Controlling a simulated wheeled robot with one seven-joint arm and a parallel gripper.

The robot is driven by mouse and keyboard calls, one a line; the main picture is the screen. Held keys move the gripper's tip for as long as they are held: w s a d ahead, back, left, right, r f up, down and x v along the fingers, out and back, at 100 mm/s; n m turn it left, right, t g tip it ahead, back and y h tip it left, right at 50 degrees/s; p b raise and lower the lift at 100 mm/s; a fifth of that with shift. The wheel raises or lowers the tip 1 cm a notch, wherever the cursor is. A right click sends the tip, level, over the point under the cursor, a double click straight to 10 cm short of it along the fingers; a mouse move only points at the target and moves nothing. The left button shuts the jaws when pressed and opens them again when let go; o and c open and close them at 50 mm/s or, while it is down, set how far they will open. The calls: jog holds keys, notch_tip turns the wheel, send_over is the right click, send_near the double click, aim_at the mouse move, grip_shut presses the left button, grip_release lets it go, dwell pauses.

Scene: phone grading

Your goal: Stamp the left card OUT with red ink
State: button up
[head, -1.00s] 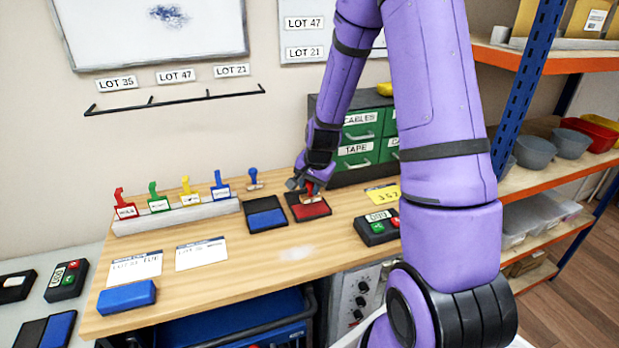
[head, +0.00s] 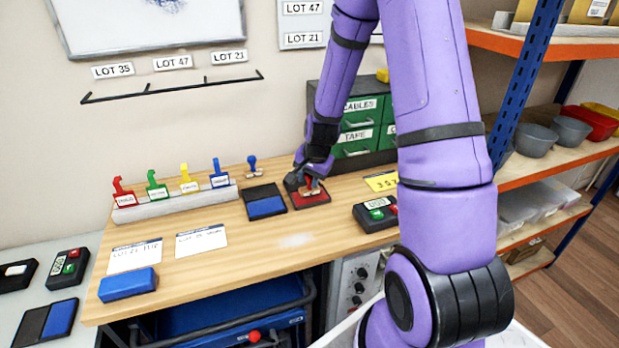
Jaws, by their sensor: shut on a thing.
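The left card (head: 135,256) lies flat on the wooden bench, white with a dark top band and writing too small to read surely. A second card (head: 201,241) lies to its right. My gripper (head: 309,184) is at the red ink pad (head: 311,202), shut on a small stamp (head: 313,189) with a reddish, wood-coloured body. The stamp is at or just above the pad; I cannot tell whether it touches. My fingers hide part of it. A blue ink pad (head: 266,207) lies just left of the red one.
Another blue stamp (head: 252,166) stands near the wall. A blue block (head: 128,284) lies in front of the left card. A button box (head: 377,213) and green drawers (head: 355,133) flank the pads.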

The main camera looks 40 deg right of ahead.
jog(key=shift+f, duration=0.6)
dwell(1.4)
jog(key=shift+r, duration=0.1)
jog(key=shift+r, duration=3.45)
